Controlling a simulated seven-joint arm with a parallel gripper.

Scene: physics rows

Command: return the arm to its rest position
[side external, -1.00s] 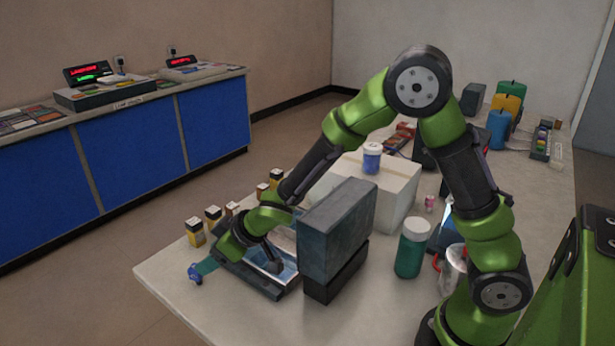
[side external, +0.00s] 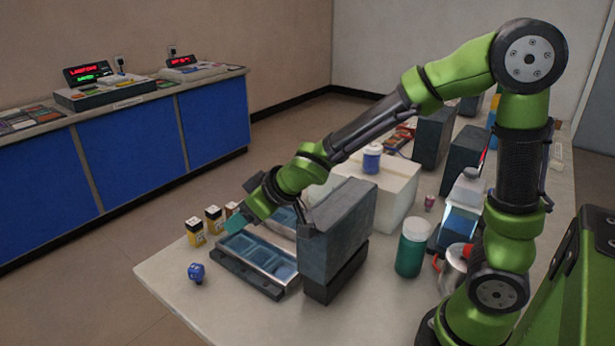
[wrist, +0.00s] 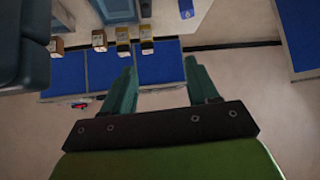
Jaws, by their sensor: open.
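My gripper (side external: 240,222) is raised above the left end of a blue sectioned tray (side external: 232,262) near the table's front left. In the wrist view my gripper (wrist: 160,82) shows two teal fingers held wide apart with nothing between them. My arm bends up and back to the right toward its base.
A tall dark grey block (side external: 335,230) stands close right of the tray. A white box (side external: 395,195) bears a blue jar (side external: 372,158). A green bottle (side external: 411,248), small yellow-black boxes (side external: 194,232) and a blue die-like object (side external: 196,272) are on the table (side external: 340,322).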

